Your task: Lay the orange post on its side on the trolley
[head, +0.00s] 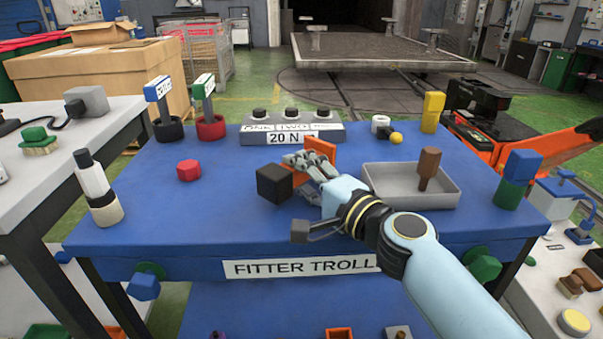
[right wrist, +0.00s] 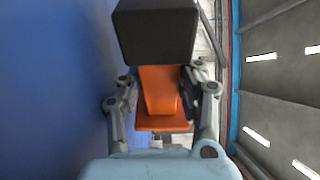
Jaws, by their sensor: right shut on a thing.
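The orange post (head: 320,150) is over the middle of the blue trolley top (head: 235,215), tilted well over to its side. Its black block end (head: 274,184) points left and towards me, and a flat orange plate is at the far end. My right gripper (head: 305,162) is shut on the post between the two ends. In the right wrist view the fingers stand on both sides of the orange stem (right wrist: 160,88), with the black block (right wrist: 155,30) at the top. I cannot tell whether the post touches the trolley. My left gripper is not in view.
A grey tray (head: 385,200) with a brown peg (head: 428,165) is right of my gripper. A button box (head: 292,128) is behind. A red nut (head: 188,170) and a white-black bottle (head: 97,190) are left. The front-left trolley top is clear.

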